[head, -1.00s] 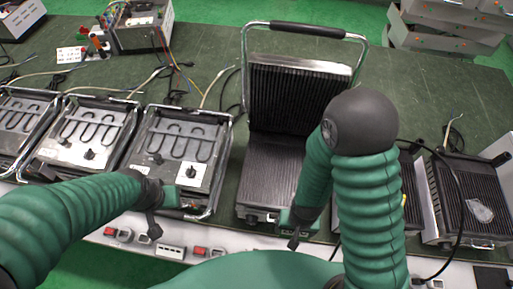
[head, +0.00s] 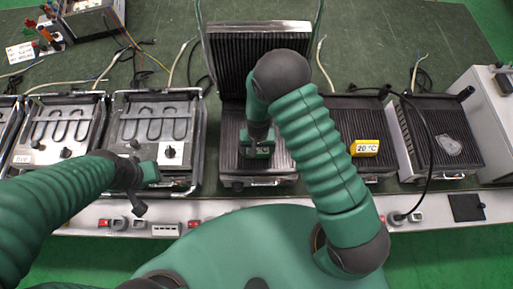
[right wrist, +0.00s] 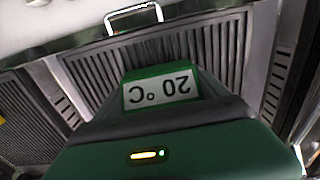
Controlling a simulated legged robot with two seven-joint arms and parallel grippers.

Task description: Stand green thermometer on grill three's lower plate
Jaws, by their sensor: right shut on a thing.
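The green thermometer (right wrist: 165,88) shows in the right wrist view with an upside-down "20 °C" label. My right gripper (head: 257,148) is shut on it, over the ribbed lower plate (head: 282,167) of the open grill in the head view. The plate also shows in the right wrist view (right wrist: 220,50). I cannot tell whether the thermometer touches the plate. The grill's ribbed lid (head: 225,55) stands raised behind. My left gripper (head: 140,200) hangs near the front edge of the hot plate at left; its fingers are too unclear to read.
A yellow thermometer (head: 364,148) reading "20 °C" stands on the grill to the right. Another ribbed grill (head: 435,130) lies further right, with a black cable over it. Hot plates with exposed coils (head: 155,122) stand at left. The green table behind is mostly clear.

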